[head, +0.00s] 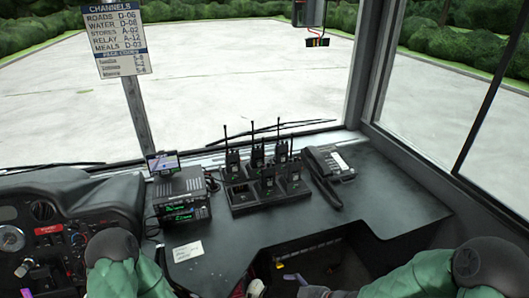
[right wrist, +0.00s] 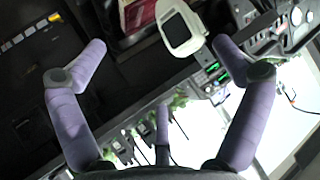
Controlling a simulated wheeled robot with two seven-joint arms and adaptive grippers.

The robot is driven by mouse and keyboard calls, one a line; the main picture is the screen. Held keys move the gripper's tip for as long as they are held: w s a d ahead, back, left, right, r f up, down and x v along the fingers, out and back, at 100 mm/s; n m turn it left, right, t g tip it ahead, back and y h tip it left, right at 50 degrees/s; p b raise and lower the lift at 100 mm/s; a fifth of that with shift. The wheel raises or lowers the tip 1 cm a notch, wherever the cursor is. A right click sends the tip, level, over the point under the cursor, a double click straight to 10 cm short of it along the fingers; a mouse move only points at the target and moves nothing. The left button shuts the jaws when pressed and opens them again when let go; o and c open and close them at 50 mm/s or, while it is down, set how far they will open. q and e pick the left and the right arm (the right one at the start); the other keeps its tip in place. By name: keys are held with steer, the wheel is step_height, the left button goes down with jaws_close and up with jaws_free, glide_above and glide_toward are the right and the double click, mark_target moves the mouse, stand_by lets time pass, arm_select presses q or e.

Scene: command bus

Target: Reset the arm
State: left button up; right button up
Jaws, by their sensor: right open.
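A white handheld device with a grey screen (right wrist: 182,32) shows beyond the fingers, close to the right fingertip in the picture; I cannot tell the gap. In the head view my right arm (head: 400,285) reaches in low from the right, in front of the dark recess (head: 325,262) under the console.
The black console (head: 385,195) carries a charger with several radios (head: 265,190), a desk phone (head: 328,165) and a stacked radio unit (head: 182,200). A white note (head: 188,251) lies in front. The dashboard (head: 60,225) is at left. Console space right of the phone is clear.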

arm_select(q)
step_height(320, 180, up, 2)
steer(key=shift+r+p, duration=0.1)
steer(key=shift+p, duration=0.9)
arm_select(e)
steer(key=s+d+f+m+g+h, duration=0.2)
steer(key=s+f+m+g+h, duration=0.2)
steer(key=s+f+m, duration=0.7)
steer(key=s+f+g, duration=0.1)
steer(key=s+f, duration=0.3)
steer(key=f, duration=0.2)
steer(key=shift+h, duration=0.4)
steer(key=shift+w, duration=0.1)
